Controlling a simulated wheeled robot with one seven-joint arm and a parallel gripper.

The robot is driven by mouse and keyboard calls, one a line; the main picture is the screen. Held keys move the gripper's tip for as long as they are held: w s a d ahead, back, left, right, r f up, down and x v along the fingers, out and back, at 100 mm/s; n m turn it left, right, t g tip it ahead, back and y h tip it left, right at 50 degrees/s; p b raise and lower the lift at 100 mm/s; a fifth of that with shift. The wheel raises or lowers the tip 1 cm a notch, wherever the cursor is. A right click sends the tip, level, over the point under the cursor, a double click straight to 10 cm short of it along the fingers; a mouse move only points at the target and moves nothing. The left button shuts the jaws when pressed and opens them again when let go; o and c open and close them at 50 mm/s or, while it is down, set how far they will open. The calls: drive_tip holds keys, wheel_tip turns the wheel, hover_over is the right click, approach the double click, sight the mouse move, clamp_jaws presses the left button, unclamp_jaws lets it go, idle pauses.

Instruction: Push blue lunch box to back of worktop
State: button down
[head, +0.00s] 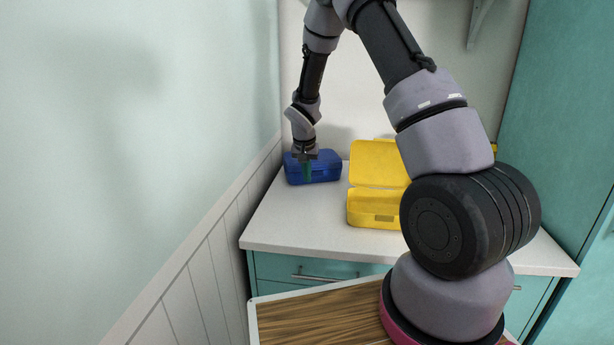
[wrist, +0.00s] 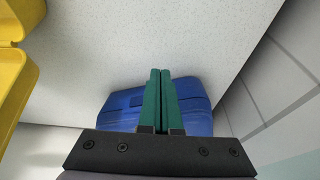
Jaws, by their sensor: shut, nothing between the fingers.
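The blue lunch box (head: 325,167) sits closed on the white worktop (head: 290,223), in the back left corner near the wall. In the wrist view the blue lunch box (wrist: 193,97) lies behind and around my fingers, partly hidden by them and by the gripper body. My gripper (head: 308,177) points down at the front side of the box, its green fingers shut with nothing between them. The fingers (wrist: 160,75) also show together in the wrist view. I cannot tell whether they touch the box.
An open yellow lunch box (head: 375,205) stands to the right of the blue one, partly behind my arm. The left wall (head: 255,165) runs close along the worktop. The front left of the worktop is clear. A tall teal cabinet (head: 555,130) stands at the right.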

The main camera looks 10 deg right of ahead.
drive_tip(key=shift+s+a+r, duration=0.15)
drive_tip(key=shift+s+r, duration=0.1)
drive_tip(key=shift+r, duration=0.3)
drive_tip(key=shift+w+r, duration=0.1)
drive_tip(key=shift+r, duration=0.2)
drive_tip(key=s+d+r, duration=0.1)
drive_tip(key=s+r, duration=0.4)
drive_tip(key=r, duration=0.3)
drive_tip(key=s+d+r+t+y, duration=0.1)
drive_tip(key=s+r, duration=0.3)
drive_tip(key=r, duration=0.5)
drive_tip(key=s+d+r, duration=0.1)
drive_tip(key=s+r, duration=0.4)
drive_tip(key=r, duration=0.3)
drive_tip(key=s+r+t+y, duration=0.1)
drive_tip(key=s+r, duration=0.3)
drive_tip(key=s, duration=0.6)
drive_tip(key=s+r+t+y, duration=0.1)
drive_tip(key=s+r, duration=0.3)
drive_tip(key=s, duration=0.6)
drive_tip(key=shift+s+n+t, duration=0.15)
drive_tip(key=shift+n+t, duration=0.15)
drive_tip(key=shift+t, duration=0.2)
drive_tip(key=shift+a, duration=0.1)
